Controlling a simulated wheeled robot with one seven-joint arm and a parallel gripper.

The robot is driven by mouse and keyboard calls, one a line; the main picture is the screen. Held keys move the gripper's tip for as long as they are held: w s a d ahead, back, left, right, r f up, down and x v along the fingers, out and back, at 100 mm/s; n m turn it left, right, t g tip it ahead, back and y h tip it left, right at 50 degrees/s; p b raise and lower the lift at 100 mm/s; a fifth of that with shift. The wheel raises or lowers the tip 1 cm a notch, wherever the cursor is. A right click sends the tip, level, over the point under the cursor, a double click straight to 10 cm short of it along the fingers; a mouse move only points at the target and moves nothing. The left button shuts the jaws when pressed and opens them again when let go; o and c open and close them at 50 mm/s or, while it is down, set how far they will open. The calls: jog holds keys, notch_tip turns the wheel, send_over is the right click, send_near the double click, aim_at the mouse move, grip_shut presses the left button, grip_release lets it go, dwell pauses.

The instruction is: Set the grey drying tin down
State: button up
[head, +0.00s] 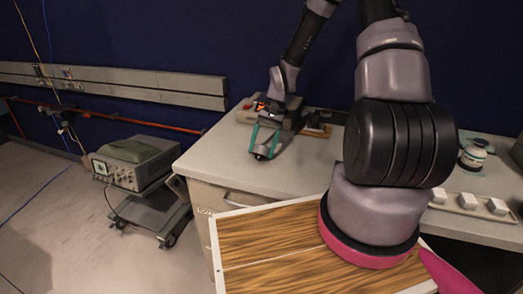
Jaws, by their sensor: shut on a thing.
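My gripper (262,154) is over the left part of the pale bench (318,172), with its teal fingers pointing down. It is shut on a small grey thing (264,139) between the fingers, which I take to be the grey drying tin. The fingers cover much of it, so its shape is hard to make out. The fingertips are close to the bench top near its left edge. I cannot tell whether the tin touches the bench.
An instrument on a cart (128,168) stands left. The bench middle is clear.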

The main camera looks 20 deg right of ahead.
notch_tip(320, 180, up, 8)
jog(key=shift+r, duration=0.25)
jog(key=shift+w+d+r, duration=0.15)
jog(key=shift+w+r, duration=0.05)
jog(key=shift+r, duration=0.1)
jog(key=w+d+f+n, duration=0.1)
jog(key=w+d+f, duration=0.1)
jog(key=w+d+f+n+g+h, duration=0.1)
jog(key=w+d+n, duration=0.1)
jog(key=d, duration=0.1)
jog(key=w+d+f+n, duration=0.1)
jog(key=w+d+f, duration=0.1)
jog(key=d, duration=0.1)
jog(key=shift+w+d+f, duration=0.1)
jog(key=shift+w+f, duration=0.25)
jog(key=shift+w+d+f+n+h, duration=0.15)
jog(key=shift+d+f+n+h, duration=0.1)
jog(key=shift+d+n+h, duration=0.15)
